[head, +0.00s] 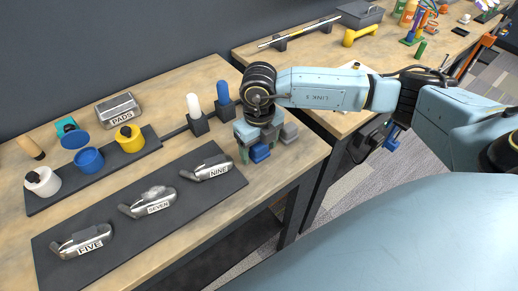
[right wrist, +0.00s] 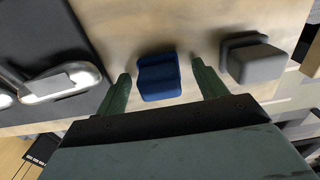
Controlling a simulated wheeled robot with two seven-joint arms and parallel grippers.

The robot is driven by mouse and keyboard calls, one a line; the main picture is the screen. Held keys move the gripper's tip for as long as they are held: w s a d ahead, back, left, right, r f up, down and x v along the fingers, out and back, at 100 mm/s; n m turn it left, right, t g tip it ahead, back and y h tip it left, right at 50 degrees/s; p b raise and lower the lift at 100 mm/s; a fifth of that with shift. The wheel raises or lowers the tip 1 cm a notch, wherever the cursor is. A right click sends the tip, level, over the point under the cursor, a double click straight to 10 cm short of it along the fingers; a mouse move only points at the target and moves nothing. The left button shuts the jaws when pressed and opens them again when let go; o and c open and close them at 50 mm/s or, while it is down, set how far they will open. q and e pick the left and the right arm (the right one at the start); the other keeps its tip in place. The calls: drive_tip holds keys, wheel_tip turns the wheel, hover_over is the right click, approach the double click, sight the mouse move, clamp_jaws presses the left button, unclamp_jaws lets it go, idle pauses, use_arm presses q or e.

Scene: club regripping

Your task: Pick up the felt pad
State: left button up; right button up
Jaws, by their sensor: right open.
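A small dark blue block (head: 260,153), which looks like the felt pad, lies on the near right part of the wooden bench. My right gripper (head: 259,143) is above it, pointing down and open. In the right wrist view the blue pad (right wrist: 159,77) lies between the two green fingers (right wrist: 161,76), with a gap on each side. It is not gripped. The gripper hides part of the pad in the head view. My left gripper is not in view.
A grey block (head: 289,133) sits close to the right finger, near the bench edge. Iron heads marked FIVE, SEVEN and NINE (head: 212,170) lie on a dark mat (head: 125,222) to the left. A PADS tin (head: 118,110), cups and bottles (head: 222,91) stand behind.

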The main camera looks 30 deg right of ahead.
sight(259, 144)
drive_tip(key=c, duration=1.1)
drive_tip(key=shift+o, duration=0.2)
drive_tip(key=shift+r, duration=0.15)
wheel_tip(259, 144, up, 10)
drive_tip(key=shift+f, duration=0.1)
